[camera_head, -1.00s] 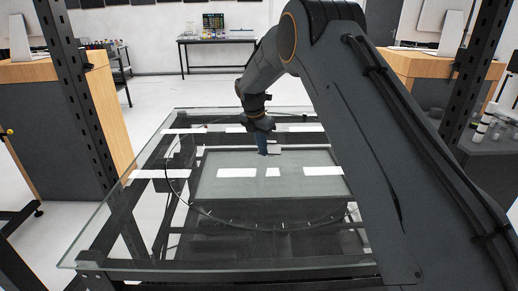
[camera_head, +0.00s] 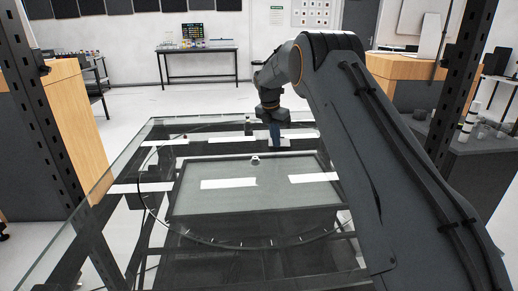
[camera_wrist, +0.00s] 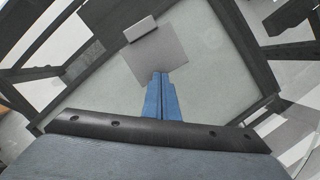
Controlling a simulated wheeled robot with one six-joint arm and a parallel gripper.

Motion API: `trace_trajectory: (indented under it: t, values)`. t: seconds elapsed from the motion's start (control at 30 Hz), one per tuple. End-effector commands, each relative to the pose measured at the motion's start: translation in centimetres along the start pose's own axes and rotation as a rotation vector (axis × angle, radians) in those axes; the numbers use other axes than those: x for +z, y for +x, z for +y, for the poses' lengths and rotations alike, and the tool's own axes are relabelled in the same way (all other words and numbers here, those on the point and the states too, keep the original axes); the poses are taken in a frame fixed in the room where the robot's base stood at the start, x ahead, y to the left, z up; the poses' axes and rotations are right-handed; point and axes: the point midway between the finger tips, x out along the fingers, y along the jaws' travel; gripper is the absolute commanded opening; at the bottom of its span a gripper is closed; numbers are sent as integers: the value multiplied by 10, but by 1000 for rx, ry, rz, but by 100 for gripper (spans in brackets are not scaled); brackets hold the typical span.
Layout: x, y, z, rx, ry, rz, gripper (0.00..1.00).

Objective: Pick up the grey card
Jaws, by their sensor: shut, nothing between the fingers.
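A flat grey card (camera_wrist: 160,56) lies on the pale grey-green glass panel in the wrist view, just beyond my fingertips. A small white-topped block (camera_wrist: 140,28) sits at its far edge. My gripper (camera_wrist: 160,76) has its two blue fingers shut together and empty, with the tips overlapping the card's near edge in the picture. I cannot tell whether they touch it. In the head view my gripper (camera_head: 276,146) points down over the far part of the glass table. A small pale object (camera_head: 255,157) shows near it; the card is not clear there.
The glass table (camera_head: 170,125) has a dark frame and a round ring beneath. White strips (camera_head: 228,183) show on the panel. Dark perforated posts (camera_head: 50,95) stand at both sides. A wooden cabinet (camera_head: 65,110) stands left. A black bench (camera_head: 195,48) is at the back.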

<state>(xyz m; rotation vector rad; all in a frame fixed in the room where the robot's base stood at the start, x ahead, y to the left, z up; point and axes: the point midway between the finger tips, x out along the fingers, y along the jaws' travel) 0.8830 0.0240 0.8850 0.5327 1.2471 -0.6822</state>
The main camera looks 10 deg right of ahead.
Motion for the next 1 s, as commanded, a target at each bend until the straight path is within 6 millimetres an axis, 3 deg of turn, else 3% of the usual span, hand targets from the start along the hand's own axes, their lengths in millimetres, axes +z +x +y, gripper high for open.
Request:
trace_trajectory:
  t: [0.1,0.5,1.0]
  values:
    - [26,14,-3,0,3,1,0]
    - [71,25,4,1,-9,1,0]
    - [84,24,-1,-1,-8,3,0]
